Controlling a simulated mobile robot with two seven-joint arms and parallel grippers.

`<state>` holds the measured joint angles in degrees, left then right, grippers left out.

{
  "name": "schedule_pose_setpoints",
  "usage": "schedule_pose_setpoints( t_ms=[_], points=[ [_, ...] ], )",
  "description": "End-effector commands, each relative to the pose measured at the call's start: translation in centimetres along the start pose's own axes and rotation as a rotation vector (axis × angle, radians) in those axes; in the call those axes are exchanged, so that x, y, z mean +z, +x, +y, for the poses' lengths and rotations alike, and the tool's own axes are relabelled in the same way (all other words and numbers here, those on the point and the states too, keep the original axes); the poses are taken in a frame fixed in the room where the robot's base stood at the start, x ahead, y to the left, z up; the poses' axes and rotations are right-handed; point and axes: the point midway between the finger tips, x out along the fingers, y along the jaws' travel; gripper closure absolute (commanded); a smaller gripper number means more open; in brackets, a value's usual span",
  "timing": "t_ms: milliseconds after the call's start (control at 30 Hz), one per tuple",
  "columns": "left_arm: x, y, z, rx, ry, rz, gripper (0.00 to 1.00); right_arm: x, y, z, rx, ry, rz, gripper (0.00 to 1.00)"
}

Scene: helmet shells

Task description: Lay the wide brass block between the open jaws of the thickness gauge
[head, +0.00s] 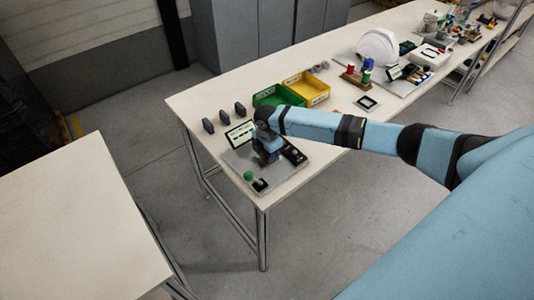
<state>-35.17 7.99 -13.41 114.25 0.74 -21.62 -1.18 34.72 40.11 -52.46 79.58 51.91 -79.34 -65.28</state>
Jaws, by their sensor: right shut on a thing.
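My right gripper (267,157) points down over a grey base plate (236,164) near the table's left end. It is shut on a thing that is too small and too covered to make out. The thickness gauge's jaws cannot be told apart under the gripper and wrist. A small lit display (240,134) stands at the plate's back edge. A green knob (248,176) and a black square pad (260,185) are at its front. A dark holder (294,153) lies on its right. I cannot pick out the wide brass block. My left gripper is not in view.
A green bin (278,95) and a yellow bin (309,89) stand behind the wrist. Several dark upright pieces (224,115) stand at the table's left. A white helmet shell (378,46) stands farther along. An empty pale table (75,225) is at lower left.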

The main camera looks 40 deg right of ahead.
Motion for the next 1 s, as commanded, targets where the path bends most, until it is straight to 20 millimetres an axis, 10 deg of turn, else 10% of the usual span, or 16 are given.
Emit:
schedule_pose_setpoints(
  t_ms=[333,367,500,1000],
  points=[
    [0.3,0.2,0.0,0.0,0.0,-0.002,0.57,0.0,0.7,0.0,0.001,0.0,0.001,0.88],
    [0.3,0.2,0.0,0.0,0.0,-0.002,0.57,0.0,0.7,0.0,0.001,0.0,0.001,0.55],
    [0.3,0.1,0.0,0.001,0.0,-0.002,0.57,0.0,0.7,0.0,0.001,0.0,0.0,0.28],
    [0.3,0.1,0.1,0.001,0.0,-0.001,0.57,0.0,-2.1,0.0,0.002,-0.001,-0.001,0.28]
  ],
)
